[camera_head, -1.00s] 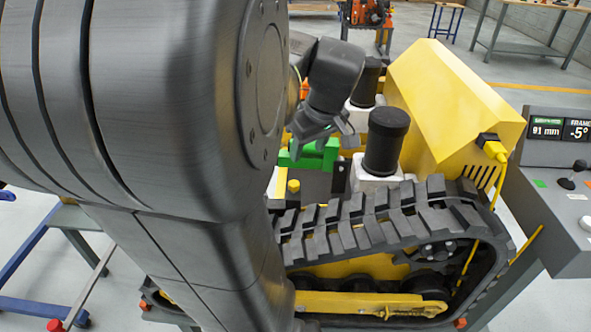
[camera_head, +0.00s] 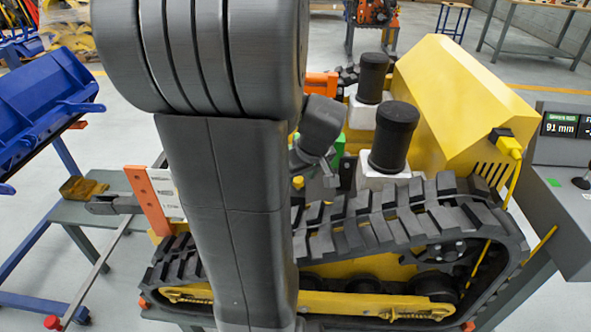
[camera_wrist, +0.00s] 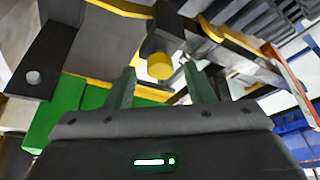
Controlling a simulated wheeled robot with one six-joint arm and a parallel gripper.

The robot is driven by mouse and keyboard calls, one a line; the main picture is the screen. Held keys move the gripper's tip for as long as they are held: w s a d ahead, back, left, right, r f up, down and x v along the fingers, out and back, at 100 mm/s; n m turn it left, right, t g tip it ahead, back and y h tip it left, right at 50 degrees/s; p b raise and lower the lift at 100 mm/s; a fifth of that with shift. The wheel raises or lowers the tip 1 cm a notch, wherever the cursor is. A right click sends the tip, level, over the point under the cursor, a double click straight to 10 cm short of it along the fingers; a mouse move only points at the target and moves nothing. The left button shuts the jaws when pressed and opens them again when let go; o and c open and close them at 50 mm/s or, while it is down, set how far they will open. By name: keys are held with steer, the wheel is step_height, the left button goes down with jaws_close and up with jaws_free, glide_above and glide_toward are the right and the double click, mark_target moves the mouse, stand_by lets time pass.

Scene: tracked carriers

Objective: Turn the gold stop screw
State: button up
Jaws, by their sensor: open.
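The gold stop screw (camera_wrist: 160,66) shows in the wrist view as a short yellow-gold cylinder with a round end, on a dark block. It lies between and just beyond the fingertips of my gripper (camera_wrist: 159,75), which is open with a finger to each side. I see no contact. In the head view my gripper (camera_head: 327,172) is small and partly hidden, low over the near part of the tracked carrier (camera_head: 330,240). A small gold knob (camera_head: 298,182), which looks like the screw, shows just beside my arm there.
Two black-topped cylinders (camera_head: 394,135) on white blocks and a yellow housing (camera_head: 455,95) stand right of my gripper. A green part (camera_wrist: 75,110) lies left in the wrist view. A grey console (camera_head: 560,180) stands far right.

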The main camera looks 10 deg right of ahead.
steer(key=shift+w+f, duration=0.15)
steer(key=shift+f, duration=0.2)
steer(key=c, duration=1)
steer(key=shift+a+r+m, duration=0.1)
steer(key=shift+m, duration=0.3)
